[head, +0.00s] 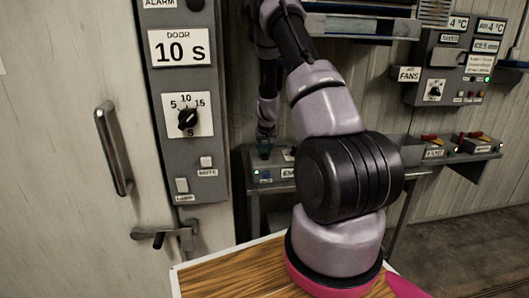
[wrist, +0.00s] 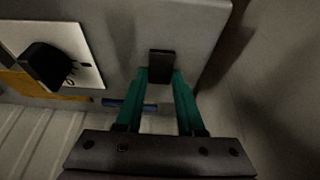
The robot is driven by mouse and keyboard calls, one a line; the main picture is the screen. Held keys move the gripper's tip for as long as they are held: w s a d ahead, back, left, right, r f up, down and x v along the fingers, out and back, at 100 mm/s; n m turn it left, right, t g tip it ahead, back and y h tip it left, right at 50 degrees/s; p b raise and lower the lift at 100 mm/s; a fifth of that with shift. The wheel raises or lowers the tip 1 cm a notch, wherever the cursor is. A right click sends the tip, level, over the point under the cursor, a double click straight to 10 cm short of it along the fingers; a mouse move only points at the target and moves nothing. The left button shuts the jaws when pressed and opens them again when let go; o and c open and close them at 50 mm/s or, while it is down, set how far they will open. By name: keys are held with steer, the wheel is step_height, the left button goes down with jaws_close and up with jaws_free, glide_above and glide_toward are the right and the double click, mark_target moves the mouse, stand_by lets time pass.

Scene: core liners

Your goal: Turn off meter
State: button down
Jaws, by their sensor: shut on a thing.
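My gripper (head: 265,151) reaches down over a grey box (head: 270,183) on a stand, behind my arm in the head view. In the wrist view my gripper (wrist: 161,77) has its green fingers on either side of a small black switch (wrist: 161,64), shut on it. The switch stands on the grey panel of the box (wrist: 206,22). A black knob (wrist: 47,65) on a white plate is to its left in the wrist view. The box's label is partly hidden by my arm in the head view, so I cannot read whether it is the meter.
A grey control column (head: 205,120) with a "DOOR 10 s" sign (head: 180,48) and a dial (head: 187,119) is left of the box. A door handle (head: 113,150) is further left. Two boxes with red levers (head: 432,147) stand at right. A wooden top (head: 235,274) lies in front.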

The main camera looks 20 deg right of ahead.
steer(key=shift+w+d+g+y, duration=0.15)
steer(key=shift+w+g, duration=0.1)
steer(key=shift+g, duration=0.45)
steer(key=shift+w+a+g+y, duration=0.1)
steer(key=shift+w+g+y, duration=0.1)
steer(key=shift+g, duration=0.5)
steer(key=c, duration=0.5)
jaws_free()
